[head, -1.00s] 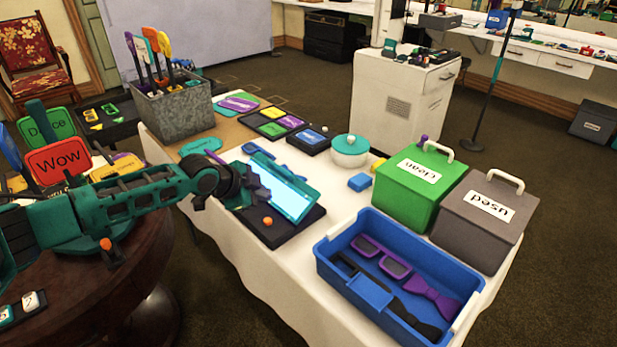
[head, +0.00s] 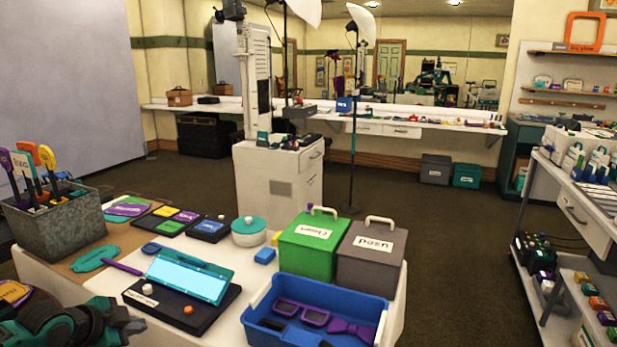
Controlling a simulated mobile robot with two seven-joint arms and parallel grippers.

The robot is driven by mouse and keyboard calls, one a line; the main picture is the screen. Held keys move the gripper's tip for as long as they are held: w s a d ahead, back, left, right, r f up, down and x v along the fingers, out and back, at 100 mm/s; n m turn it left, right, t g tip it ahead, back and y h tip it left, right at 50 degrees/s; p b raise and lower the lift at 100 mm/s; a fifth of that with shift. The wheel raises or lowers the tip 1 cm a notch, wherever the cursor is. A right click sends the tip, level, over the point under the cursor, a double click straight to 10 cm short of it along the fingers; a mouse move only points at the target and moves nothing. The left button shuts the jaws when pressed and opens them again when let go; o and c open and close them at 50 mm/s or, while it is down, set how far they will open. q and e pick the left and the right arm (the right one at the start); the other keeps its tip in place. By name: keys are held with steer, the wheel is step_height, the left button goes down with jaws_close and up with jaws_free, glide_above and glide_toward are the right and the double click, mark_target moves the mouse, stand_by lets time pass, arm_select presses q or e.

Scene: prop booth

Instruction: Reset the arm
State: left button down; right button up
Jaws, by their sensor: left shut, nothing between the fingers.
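My left gripper (head: 128,324) is at the lower left corner of the head view, shut and empty. It is low beside the near left end of the white-clothed table (head: 226,328), apart from the props. My right gripper is out of view. A teal-framed tablet-like panel with a lit cyan face (head: 188,276) rests tilted on a black base (head: 165,310), to the right of the gripper. A white ball and an orange ball sit on that base.
A blue bin (head: 262,318) with purple glasses and a bow tie stands at the front right. Behind it are a green box (head: 308,262) and a grey box (head: 369,276). A metal planter of signs (head: 62,231) stands left. A shelf cart (head: 580,215) is far right; open carpet lies between.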

arm_select(q)
steer(key=s+d+f+n+h, duration=0.1)
steer(key=s+d+f, duration=0.4)
steer(key=d, duration=0.3)
steer(key=s+d+f+n+h, duration=0.2)
steer(key=s+d+f, duration=0.35)
steer(key=d, duration=0.35)
steer(key=s+f+n+t+y, duration=0.2)
steer(key=s+n, duration=0.4)
steer(key=s, duration=0.8)
steer(key=shift+s+d+n+y, duration=0.15)
steer(key=shift+n+y, duration=0.25)
steer(key=shift+y, duration=0.4)
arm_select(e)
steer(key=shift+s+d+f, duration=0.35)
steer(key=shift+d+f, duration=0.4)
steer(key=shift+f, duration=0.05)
arm_select(q)
steer(key=shift+f, duration=0.1)
